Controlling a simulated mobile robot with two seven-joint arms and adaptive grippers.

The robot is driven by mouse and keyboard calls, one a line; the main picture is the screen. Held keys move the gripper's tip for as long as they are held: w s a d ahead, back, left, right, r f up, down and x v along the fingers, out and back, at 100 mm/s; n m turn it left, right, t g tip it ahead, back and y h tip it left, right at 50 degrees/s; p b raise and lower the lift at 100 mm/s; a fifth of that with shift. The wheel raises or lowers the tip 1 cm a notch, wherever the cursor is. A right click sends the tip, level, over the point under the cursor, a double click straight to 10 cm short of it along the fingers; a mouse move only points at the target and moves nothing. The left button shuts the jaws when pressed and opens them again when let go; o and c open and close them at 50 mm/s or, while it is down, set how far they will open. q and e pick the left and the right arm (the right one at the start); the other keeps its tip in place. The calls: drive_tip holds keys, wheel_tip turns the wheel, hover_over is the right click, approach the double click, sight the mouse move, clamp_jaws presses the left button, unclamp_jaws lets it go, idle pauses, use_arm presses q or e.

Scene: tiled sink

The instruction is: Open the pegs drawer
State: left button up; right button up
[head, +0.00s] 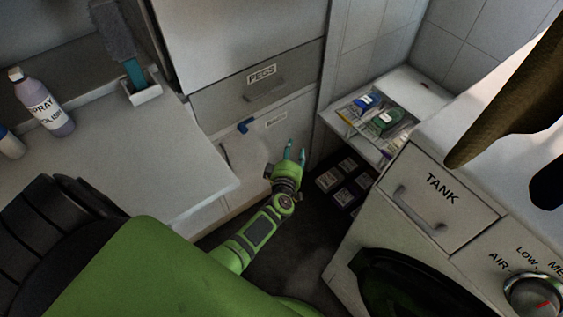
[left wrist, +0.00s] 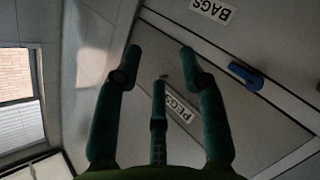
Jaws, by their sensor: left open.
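The pegs drawer (head: 225,101) is a grey front with a "PEGS" label and a grey handle (head: 265,90); it looks shut, flush with the cabinet. My left gripper (head: 295,149) is open and empty, below and right of that handle, in front of the lower panel, apart from the handle. In the left wrist view, my left gripper's teal fingers (left wrist: 160,55) are spread, with the PEGS label (left wrist: 180,107) showing between them. The pegs handle is not clear there. My right gripper does not show.
A lower panel with a blue handle (head: 245,125) is below the pegs drawer; the left wrist view shows a BAGS label (left wrist: 212,10). A worktop (head: 165,165) stands left.

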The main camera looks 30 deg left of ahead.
use_arm(q)
drive_tip(key=s+d+f+m+g+h+p, duration=0.1)
drive_tip(key=s+d+f+m+g+h, duration=0.1)
drive_tip(key=s+f+m, duration=0.3)
drive_tip(key=s+d+f+m+g+h+p, duration=0.2)
drive_tip(key=s+d+f+m, duration=0.3)
drive_tip(key=s+f, duration=0.6)
drive_tip(key=shift+s+f+g+h, duration=0.15)
drive_tip(key=shift+s+g+h, duration=0.55)
drive_tip(key=shift+s+h, duration=0.3)
drive_tip(key=shift+s, duration=0.1)
